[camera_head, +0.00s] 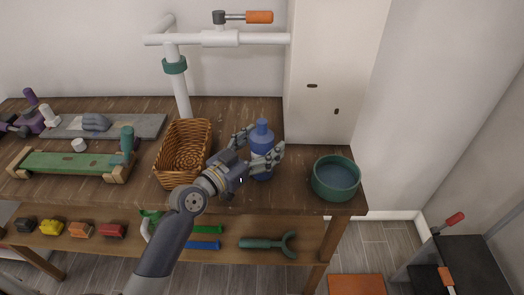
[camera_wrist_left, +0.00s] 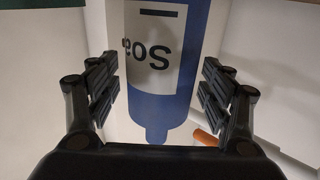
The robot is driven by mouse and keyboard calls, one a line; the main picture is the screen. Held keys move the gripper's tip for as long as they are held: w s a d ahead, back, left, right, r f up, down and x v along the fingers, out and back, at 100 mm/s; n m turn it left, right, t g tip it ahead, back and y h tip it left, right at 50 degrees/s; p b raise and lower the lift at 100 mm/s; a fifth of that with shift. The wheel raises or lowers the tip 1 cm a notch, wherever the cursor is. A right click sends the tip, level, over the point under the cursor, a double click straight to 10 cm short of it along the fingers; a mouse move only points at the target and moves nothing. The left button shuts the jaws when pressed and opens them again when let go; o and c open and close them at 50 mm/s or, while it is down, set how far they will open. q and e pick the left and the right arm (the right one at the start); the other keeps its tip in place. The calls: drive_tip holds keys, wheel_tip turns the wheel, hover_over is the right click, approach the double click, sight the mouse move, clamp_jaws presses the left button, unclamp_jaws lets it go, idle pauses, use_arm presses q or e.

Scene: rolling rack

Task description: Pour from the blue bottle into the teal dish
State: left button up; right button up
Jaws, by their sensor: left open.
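The blue bottle (camera_head: 262,130) stands upright on the wooden workbench, right of a wicker basket. My left gripper (camera_head: 264,147) is open, with its fingers on either side of the bottle. In the left wrist view the bottle (camera_wrist_left: 163,105) appears upside down between the spread fingers (camera_wrist_left: 160,88), with gaps on both sides. Its pale label with dark letters faces the camera. The teal dish (camera_head: 335,194) sits to the right of the bottle near the bench's right end. Its inside looks empty. My right gripper is not in view.
The wicker basket (camera_head: 168,180) is close to my left wrist. A white cabinet (camera_head: 325,60) stands behind the dish, and a white pipe frame (camera_head: 181,95) rises behind the basket. A green plank piece (camera_head: 70,163) lies at left. The lower shelf (camera_head: 270,228) holds tools.

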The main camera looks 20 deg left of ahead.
sight(256, 138)
use_arm(q)
drive_tip(key=c, duration=1.4)
drive_tip(key=shift+r, duration=0.1)
drive_tip(key=shift+c, duration=0.2)
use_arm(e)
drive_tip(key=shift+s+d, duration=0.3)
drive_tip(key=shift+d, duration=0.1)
use_arm(q)
drive_tip(key=shift+r, duration=1.5)
drive_tip(key=shift+s+a+r, duration=0.1)
drive_tip(key=shift+s+r, duration=0.1)
drive_tip(key=shift+s, duration=0.05)
drive_tip(key=s+a+r+b, duration=0.1)
drive_tip(key=s+a, duration=0.2)
drive_tip(key=s, duration=1.2)
drive_tip(key=shift+r, duration=0.3)
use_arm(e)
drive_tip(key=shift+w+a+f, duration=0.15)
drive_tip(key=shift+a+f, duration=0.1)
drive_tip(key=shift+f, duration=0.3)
